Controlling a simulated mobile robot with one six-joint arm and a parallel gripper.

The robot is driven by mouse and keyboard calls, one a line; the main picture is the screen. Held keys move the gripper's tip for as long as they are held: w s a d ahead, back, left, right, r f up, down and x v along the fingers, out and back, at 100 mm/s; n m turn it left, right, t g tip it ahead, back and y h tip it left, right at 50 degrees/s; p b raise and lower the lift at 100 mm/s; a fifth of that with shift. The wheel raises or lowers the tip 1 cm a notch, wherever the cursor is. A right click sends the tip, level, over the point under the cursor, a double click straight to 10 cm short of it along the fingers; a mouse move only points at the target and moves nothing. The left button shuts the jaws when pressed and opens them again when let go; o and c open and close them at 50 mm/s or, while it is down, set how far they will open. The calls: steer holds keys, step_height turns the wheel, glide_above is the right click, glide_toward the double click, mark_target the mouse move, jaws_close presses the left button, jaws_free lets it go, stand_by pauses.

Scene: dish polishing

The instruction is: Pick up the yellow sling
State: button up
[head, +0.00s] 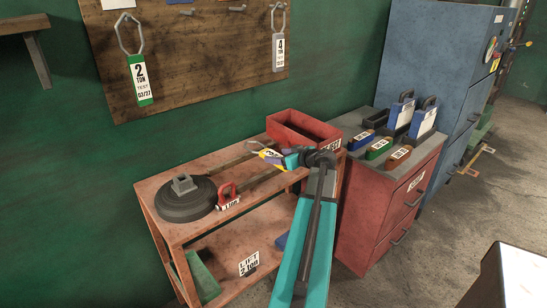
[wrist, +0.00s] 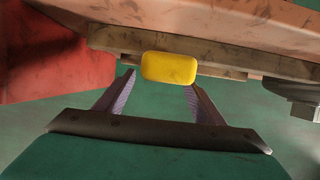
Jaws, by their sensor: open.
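The yellow sling (head: 272,157) is a small yellow bundle at the bench's back right in the head view, partly hidden by my arm. In the wrist view a rounded yellow block (wrist: 168,67), which looks like this sling, lies at the mouth of the jaws. My gripper (wrist: 160,82) is open, with one finger on either side of the yellow block and a gap at both sides. In the head view my gripper (head: 268,153) is small and partly hidden beside the sling. I cannot tell whether the fingers touch it.
A red bin (head: 300,128) stands just behind my gripper.

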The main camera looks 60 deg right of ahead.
mark_target(272, 154)
steer(key=shift+w, duration=0.1)
stand_by(0.3)
steer(key=shift+w+d+f+p, duration=0.15)
steer(key=shift+w+d+p, duration=0.1)
steer(key=shift+w+p, duration=0.3)
steer(key=shift+p+x, duration=0.65)
steer(key=shift+x, duration=1.3)
steer(key=shift+a, duration=0.1)
steer(key=c, duration=1.5)
steer(key=shift+r+b, duration=0.75)
steer(key=shift+r, duration=0.8)
steer(key=s+a+b, duration=0.1)
steer(key=s, duration=0.4)
steer(key=s+a+r+b, duration=0.1)
steer(key=s+b, duration=0.1)
steer(key=s, duration=0.3)
steer(key=s+a+r+b, duration=0.1)
steer(key=s, duration=0.4)
steer(key=shift+s+a, duration=0.25)
steer(key=shift+a, duration=0.15)
